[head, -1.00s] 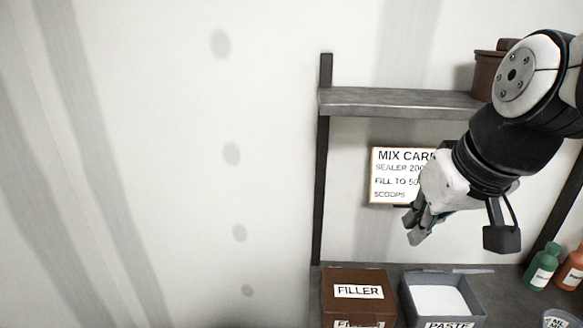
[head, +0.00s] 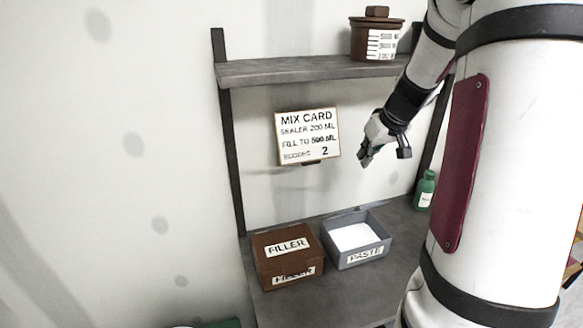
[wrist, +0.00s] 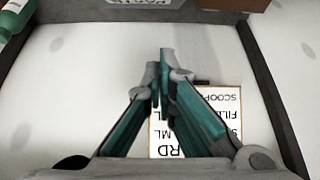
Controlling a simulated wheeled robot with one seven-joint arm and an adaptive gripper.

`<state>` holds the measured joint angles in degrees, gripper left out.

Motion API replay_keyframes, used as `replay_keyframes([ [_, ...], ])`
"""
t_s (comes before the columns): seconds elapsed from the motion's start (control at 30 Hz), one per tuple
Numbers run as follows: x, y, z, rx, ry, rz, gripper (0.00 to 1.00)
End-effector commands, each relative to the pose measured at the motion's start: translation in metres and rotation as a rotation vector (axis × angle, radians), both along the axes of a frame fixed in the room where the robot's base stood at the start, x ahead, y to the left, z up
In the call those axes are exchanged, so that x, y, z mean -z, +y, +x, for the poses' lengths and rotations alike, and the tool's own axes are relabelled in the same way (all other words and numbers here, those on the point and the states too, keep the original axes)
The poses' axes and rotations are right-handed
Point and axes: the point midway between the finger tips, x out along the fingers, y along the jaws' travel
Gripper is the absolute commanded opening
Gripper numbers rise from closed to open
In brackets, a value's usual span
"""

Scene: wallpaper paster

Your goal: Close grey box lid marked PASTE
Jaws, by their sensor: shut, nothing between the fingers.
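The grey box (head: 379,251) marked PASTE stands open on the lower grey shelf in the head view, with white contents showing inside. Its lid is not clearly distinct in the head view. In the wrist view, a grey part with PASTE lettering (wrist: 133,3) is cut off at the top edge. My gripper (head: 364,160) is above the box, in front of the wall and right of the mix card, apart from the box. Its fingers (wrist: 166,62) are shut and empty in the wrist view.
A brown FILLER box (head: 288,268) stands close left of the grey box. A mix card (head: 308,137) hangs on the wall. A brown lidded pot (head: 375,42) stands on the upper shelf (head: 300,70). A green bottle (head: 426,190) is at the right. My white body blocks the right side.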

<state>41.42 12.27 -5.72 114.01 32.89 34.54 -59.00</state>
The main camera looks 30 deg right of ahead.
Motion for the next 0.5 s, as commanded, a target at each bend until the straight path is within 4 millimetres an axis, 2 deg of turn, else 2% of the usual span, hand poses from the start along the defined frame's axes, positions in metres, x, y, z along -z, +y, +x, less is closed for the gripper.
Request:
replay_keyframes([
  [0.03,0.009,-0.017,-0.003,0.016,0.003,-0.003,0.0],
  [0.17,0.02,-0.039,-0.007,0.03,0.003,-0.014,0.0],
  [0.37,0.034,-0.045,-0.002,0.031,0.005,-0.016,0.0],
  [0.5,0.055,-0.047,0.008,0.031,0.006,-0.013,0.0],
])
